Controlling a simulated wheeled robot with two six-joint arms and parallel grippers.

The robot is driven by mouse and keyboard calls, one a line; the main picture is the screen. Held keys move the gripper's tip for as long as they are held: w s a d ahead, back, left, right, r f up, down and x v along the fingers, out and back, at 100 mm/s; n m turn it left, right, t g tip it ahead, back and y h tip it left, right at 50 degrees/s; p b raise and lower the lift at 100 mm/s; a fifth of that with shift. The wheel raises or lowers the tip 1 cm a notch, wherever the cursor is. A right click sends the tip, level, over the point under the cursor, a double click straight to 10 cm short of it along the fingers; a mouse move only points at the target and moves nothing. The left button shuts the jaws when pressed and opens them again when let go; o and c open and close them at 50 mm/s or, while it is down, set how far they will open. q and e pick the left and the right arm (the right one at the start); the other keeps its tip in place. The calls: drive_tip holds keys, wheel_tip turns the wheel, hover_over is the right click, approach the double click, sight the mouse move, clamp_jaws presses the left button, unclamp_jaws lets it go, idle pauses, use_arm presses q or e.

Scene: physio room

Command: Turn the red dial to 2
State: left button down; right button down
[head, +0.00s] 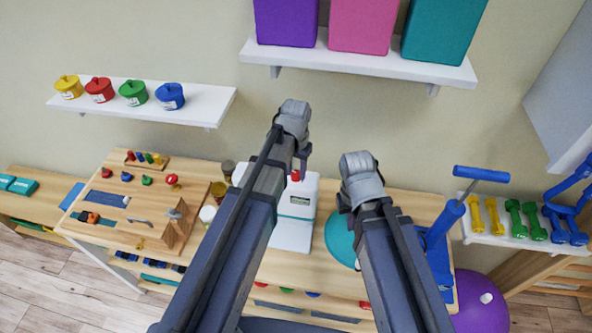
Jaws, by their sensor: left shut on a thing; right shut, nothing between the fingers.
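A white boxy device (291,232) with a dark label stands on the wooden bench, in the middle of the head view. A small red part (296,176), which looks like the red dial, shows at its upper side. My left gripper (303,160) points down at this red part and is shut on it. My arm covers much of the device, and the dial's marks and setting cannot be read. My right gripper (344,203) is shut and empty, to the right of the device, over a teal ball. Its fingertips are mostly hidden by my wrist.
A wooden activity board (120,215) with coloured knobs stands at the left of the bench. The teal ball (341,238) and a blue stand (440,235) are at the right. Shelves hold coloured pots (132,92), large bins (360,22) and dumbbells (515,215).

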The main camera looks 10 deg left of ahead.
sight(296, 173)
use_arm(q)
drive_tip(key=shift+c, duration=2.3)
unclamp_jaws()
wheel_tip(296, 173, up, 8)
drive_tip(key=p, duration=0.8)
drive_tip(key=shift+f, duration=0.1)
drive_tip(key=s+d+f+b, duration=0.2)
drive_tip(key=s+f+b, duration=0.5)
drive_tip(key=f+b, duration=0.1)
drive_tip(key=s+d+f+y+b, duration=0.1)
drive_tip(key=s+d+f+b, duration=0.2)
drive_tip(key=s+f+b, duration=0.4)
drive_tip(key=shift+s+d+f+m+b, duration=0.35)
drive_tip(key=shift+f+m+b, duration=0.1)
drive_tip(key=shift+b, duration=0.15)
